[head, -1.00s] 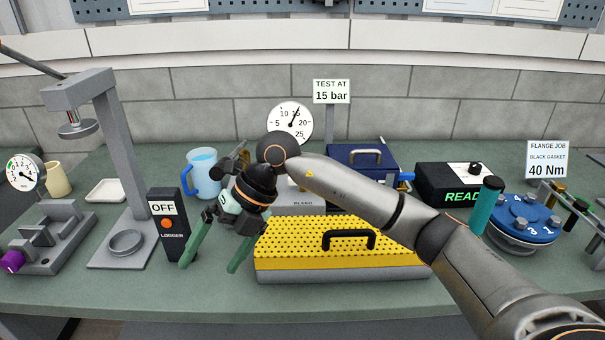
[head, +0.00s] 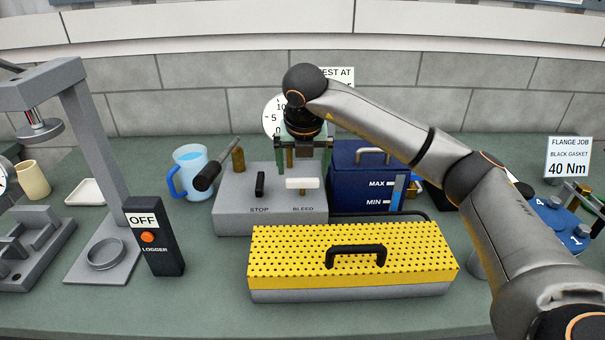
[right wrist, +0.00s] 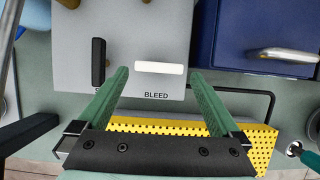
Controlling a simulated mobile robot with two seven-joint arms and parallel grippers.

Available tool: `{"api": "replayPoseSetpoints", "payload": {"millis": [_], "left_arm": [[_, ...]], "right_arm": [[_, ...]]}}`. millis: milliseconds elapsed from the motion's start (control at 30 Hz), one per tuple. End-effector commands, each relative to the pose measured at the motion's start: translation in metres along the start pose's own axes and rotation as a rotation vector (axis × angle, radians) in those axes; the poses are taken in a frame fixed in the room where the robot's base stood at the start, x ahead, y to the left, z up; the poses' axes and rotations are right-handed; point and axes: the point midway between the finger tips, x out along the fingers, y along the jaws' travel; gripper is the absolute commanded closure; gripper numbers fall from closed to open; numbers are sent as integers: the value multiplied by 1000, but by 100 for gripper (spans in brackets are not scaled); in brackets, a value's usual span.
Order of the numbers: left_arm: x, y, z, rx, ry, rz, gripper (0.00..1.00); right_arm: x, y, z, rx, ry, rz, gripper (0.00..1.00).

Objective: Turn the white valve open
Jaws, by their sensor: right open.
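The white valve is a flat white handle marked BLEED (head: 303,183) on the front right of a grey unit (head: 270,217); it lies crosswise. In the right wrist view the white valve (right wrist: 158,68) lies between the tips of my right gripper (right wrist: 160,74). My right gripper (head: 303,162) is open and empty, its green fingers pointing down over the unit behind the white handle in the head view. I cannot tell whether the fingers touch the handle. A black STOP handle (head: 260,184) stands left of it, turned lengthwise. My left gripper is not in view.
A yellow perforated case (head: 300,260) with a black grip lies in front of the unit. A blue tank (head: 345,187) stands close on the right. A black-ended lever (head: 213,170) sticks up on the left. A pressure gauge (head: 270,118) is partly hidden behind my arm.

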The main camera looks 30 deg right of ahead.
Motion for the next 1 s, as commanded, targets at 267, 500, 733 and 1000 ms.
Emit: {"api": "replayPoseSetpoints", "payload": {"millis": [267, 500, 733, 1000], "left_arm": [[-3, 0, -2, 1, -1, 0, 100], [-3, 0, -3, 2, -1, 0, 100], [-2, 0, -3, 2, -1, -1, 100], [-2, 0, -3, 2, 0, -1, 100]], "right_arm": [[38, 0, 0, -2, 1, 1, 0], [44, 1, 0, -2, 0, 2, 0], [44, 1, 0, -2, 0, 2, 10], [43, 1, 0, -2, 0, 2, 40]]}}
